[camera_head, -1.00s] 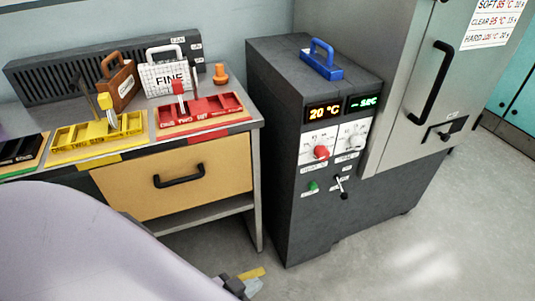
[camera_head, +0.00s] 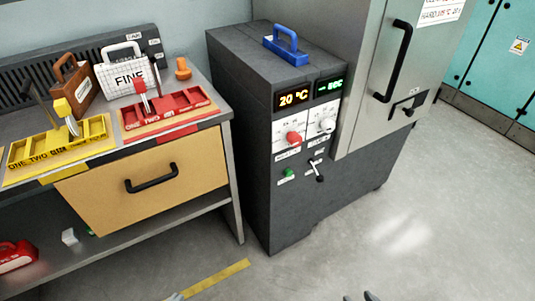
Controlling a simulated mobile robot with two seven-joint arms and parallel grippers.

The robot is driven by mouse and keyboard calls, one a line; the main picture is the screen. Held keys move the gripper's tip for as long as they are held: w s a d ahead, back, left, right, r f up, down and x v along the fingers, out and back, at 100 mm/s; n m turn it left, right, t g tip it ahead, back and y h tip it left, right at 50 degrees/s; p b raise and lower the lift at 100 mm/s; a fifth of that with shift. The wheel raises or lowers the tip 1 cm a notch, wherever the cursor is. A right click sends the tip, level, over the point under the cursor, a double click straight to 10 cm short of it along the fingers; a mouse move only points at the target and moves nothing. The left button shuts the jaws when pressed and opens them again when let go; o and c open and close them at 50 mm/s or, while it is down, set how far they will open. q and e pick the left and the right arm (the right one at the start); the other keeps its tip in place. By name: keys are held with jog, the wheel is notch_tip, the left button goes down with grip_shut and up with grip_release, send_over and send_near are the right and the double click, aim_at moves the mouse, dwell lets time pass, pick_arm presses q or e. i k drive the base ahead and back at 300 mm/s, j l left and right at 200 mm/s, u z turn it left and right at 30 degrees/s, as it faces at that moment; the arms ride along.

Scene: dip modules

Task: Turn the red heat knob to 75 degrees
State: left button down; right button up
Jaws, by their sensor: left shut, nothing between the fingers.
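The red heat knob (camera_head: 293,138) is on a white panel at the front of the dark grey machine (camera_head: 240,130). The orange display (camera_head: 293,98) above it reads 20 °C. A white knob (camera_head: 325,124) sits to its right under a green display (camera_head: 330,86). Only a small grey tip of my left gripper (camera_head: 175,296) shows at the bottom edge. It is shut and empty, well below and left of the knob. Small dark tips (camera_head: 361,296) at the bottom edge, right of centre, seem to be my right gripper; their opening is unclear.
A green button (camera_head: 288,174) and a black lever (camera_head: 317,170) are below the knobs. A blue handle (camera_head: 287,46) stands on the machine. The workbench with a drawer (camera_head: 150,180) is close on the left. The floor (camera_head: 340,250) before the machine is clear.

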aim_at(293, 138)
jog(key=i+l+u, duration=0.2)
jog(key=l, duration=0.25)
jog(key=i+l+u, duration=0.15)
jog(key=l, duration=0.3)
jog(key=i+l+u, duration=0.2)
jog(key=l, duration=0.3)
jog(key=l+u, duration=0.15)
jog(key=l, duration=0.35)
